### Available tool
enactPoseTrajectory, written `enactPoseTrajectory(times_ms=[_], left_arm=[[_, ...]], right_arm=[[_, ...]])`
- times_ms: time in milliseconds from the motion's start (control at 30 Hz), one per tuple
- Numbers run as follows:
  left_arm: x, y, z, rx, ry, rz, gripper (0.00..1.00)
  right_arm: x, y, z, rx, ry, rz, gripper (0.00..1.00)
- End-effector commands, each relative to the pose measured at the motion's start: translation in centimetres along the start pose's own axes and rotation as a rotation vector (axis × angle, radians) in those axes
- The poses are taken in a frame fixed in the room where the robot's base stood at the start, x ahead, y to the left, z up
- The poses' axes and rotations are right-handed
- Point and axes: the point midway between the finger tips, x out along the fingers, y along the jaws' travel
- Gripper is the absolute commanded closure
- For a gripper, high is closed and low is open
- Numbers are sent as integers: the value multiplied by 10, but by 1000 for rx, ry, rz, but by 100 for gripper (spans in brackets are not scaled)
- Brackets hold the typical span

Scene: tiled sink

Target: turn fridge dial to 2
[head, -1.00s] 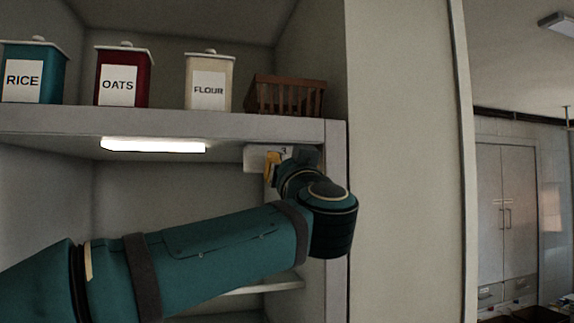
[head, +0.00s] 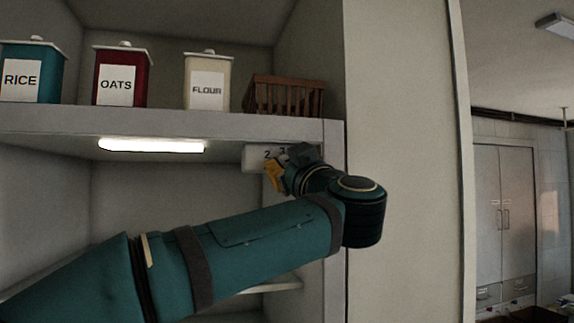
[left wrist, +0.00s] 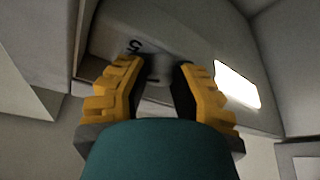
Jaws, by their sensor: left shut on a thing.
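The fridge dial's pale housing (head: 252,160) hangs under the shelf in the head view, with the numerals 2 and 3 showing on its face. My left gripper (head: 282,168) is in front of the housing's right part and hides the knob there. In the left wrist view the yellow and black fingers of the gripper (left wrist: 158,74) are shut on the grey dial knob (left wrist: 159,66). Which numeral the dial points to cannot be told. My right gripper is out of view.
The shelf (head: 180,122) above holds a RICE tin (head: 50,68), an OATS tin (head: 138,72), a FLOUR tin (head: 223,72) and a brown basket (head: 285,97). A lit lamp (head: 150,145) is under the shelf, left of the dial. A side wall (head: 400,170) stands at right.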

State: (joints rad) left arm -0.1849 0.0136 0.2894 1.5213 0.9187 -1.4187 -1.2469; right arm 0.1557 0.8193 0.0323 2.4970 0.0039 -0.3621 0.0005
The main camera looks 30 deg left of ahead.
Motion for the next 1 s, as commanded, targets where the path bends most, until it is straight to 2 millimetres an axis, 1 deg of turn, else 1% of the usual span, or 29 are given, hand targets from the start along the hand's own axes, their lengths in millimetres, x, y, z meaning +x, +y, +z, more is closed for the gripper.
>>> enactPoseTrajectory(times_ms=[367, 400, 467, 500, 833, 933, 1000], left_arm=[[1, 0, -2, -6, 3, -1, 100], [1, 0, -2, -6, 3, -1, 62], [1, 0, -2, -5, 3, -1, 41], [0, 0, -2, -5, 2, -1, 40], [-2, 0, 0, -3, 0, 0, 40], [-12, 1, 0, -3, -1, 2, 40], [-22, 1, 0, -3, -1, 3, 40]], right_arm=[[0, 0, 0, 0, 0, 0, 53], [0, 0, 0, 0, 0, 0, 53], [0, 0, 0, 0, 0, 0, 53], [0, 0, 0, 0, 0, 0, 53], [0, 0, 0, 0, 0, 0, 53], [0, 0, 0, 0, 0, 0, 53], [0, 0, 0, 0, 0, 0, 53]])
